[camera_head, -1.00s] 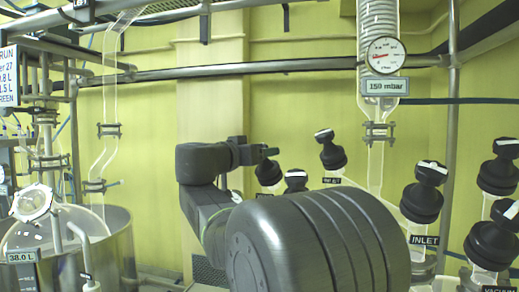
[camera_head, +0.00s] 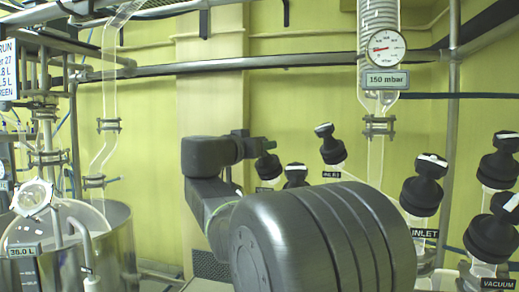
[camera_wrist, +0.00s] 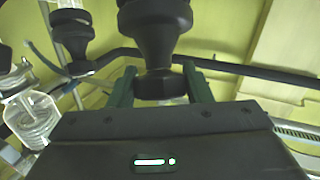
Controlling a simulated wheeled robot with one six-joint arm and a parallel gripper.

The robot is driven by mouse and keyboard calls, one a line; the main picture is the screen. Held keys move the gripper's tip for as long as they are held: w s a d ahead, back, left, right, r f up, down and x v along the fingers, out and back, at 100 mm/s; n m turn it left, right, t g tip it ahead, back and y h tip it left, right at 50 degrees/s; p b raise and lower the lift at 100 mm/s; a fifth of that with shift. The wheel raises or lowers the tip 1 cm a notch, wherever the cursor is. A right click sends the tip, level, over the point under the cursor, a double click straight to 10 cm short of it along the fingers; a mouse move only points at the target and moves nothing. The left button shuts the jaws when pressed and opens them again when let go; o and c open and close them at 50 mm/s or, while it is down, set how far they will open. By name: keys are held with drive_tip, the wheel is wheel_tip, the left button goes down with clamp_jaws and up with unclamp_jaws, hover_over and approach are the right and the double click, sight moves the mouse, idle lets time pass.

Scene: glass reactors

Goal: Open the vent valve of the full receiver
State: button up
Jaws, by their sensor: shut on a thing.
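My gripper (camera_wrist: 160,88) is shut on a black valve knob (camera_wrist: 157,75), with one green finger on each side of its lower end. In the head view my gripper (camera_head: 266,144) is at the top of a black knob (camera_head: 267,167) at the left of the valve group; its fingers are small there and partly hidden. The label (camera_head: 269,189) below that knob is too small to read. Another black knob (camera_head: 330,147) with a white bar on top stands to its right, and a lower one (camera_head: 295,175) stands between them.
Knobs labelled INLET (camera_head: 424,190) and VACUUM (camera_head: 492,238) stand at the right. A gauge (camera_head: 382,48) above a 150 mbar plate hangs on glassware. A steel vessel (camera_head: 112,245) with glass tubing is at the left. A dark rail (camera_head: 280,66) crosses behind.

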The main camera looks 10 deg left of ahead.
drive_tip(key=n+y+b, duration=0.1)
drive_tip(key=n+y, duration=0.1)
drive_tip(key=shift+f+n+b, duration=0.1)
drive_tip(key=shift+n+b, duration=0.2)
drive_tip(key=shift+b, duration=0.05)
drive_tip(key=n+y, duration=0.1)
drive_tip(key=y, duration=0.1)
drive_tip(key=n+y+p, duration=0.1)
drive_tip(key=n, duration=0.1)
drive_tip(key=shift+r+y, duration=0.3)
drive_tip(key=shift+y, duration=0.1)
drive_tip(key=n+y+p, duration=0.3)
drive_tip(key=p, duration=0.1)
drive_tip(key=shift+r+n+g+p, duration=0.1)
drive_tip(key=shift+n+g+p, duration=0.2)
drive_tip(key=shift+n+g, duration=0.1)
drive_tip(key=shift+p, duration=0.4)
drive_tip(key=shift+f+n+g+y+p, duration=0.3)
drive_tip(key=shift+n+g+y+p, duration=0.1)
drive_tip(key=shift+n+y+p, duration=0.35)
drive_tip(key=o, duration=1)
drive_tip(key=shift+s, duration=0.15)
drive_tip(key=b+v, duration=0.2)
drive_tip(key=v, duration=1.1)
drive_tip(key=shift+s+b, duration=0.25)
drive_tip(key=shift+b, duration=0.15)
